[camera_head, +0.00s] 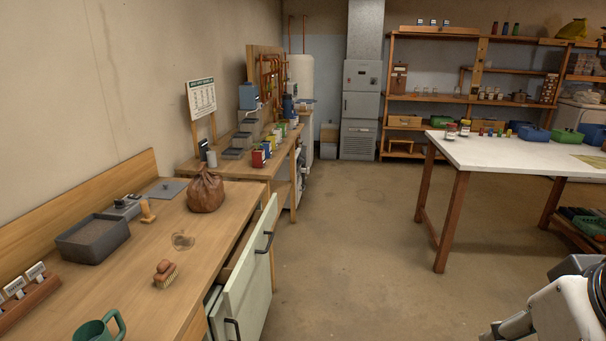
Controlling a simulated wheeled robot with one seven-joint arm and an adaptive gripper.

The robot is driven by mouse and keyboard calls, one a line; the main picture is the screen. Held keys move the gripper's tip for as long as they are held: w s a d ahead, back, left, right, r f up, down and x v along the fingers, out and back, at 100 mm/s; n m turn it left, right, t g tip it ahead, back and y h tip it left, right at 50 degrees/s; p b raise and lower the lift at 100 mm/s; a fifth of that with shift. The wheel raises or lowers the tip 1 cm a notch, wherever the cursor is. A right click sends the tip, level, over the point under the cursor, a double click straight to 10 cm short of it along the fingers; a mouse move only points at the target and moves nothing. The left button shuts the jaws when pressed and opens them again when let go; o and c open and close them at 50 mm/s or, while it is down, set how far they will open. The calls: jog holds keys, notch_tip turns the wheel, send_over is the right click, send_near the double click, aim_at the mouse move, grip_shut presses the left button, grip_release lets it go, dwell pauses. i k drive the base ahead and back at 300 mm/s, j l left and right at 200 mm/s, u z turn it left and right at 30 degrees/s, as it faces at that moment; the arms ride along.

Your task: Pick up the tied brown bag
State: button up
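The tied brown bag (206,190) stands upright on the wooden counter at the left, near the counter's far end. It is dark brown and wrinkled, with a gathered top. Part of my white and black arm (570,308) shows at the bottom right corner, well apart from the bag.
Near the bag are a grey tray (93,238), a wooden stamp-like object (147,211), a brush (165,273) and a green mug (99,330). A pale drawer front (250,272) stands open into the aisle. A white-topped table (500,153) is at right; floor between is clear.

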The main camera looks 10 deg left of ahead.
aim_at(206, 192)
jog(key=i+l+z, duration=0.1)
jog(key=i, duration=1.75)
jog(key=i+j+u, duration=0.1)
jog(key=i+u, duration=0.35)
jog(key=i+l+u, duration=0.15)
jog(key=i+u, duration=0.35)
jog(key=i+l+u, duration=0.3)
jog(key=i+u, duration=0.15)
jog(key=i, duration=0.1)
